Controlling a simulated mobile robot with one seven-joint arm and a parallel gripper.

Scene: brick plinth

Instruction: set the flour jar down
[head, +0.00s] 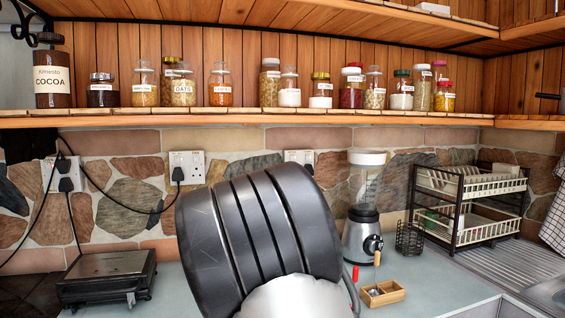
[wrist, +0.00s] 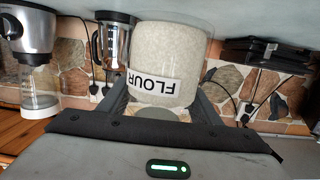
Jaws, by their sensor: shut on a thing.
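The flour jar (wrist: 172,55) is a clear jar full of pale flour with a white FLOUR label. It shows large in the wrist view, where the scene appears upside down. My gripper (wrist: 160,108) is shut on the jar, with a finger on each side of it. The jar's base end overlaps the pale grey counter (wrist: 225,13) in that view; I cannot tell whether they touch. In the head view the jar and gripper are hidden behind my dark arm.
A blender (head: 368,215), a small wooden box (head: 382,293) and a dish rack (head: 466,200) stand right of my arm. A black flat appliance (head: 106,277) sits at the left. Several jars line the wooden shelf (head: 280,117). Some counter (head: 170,290) is clear beside the appliance.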

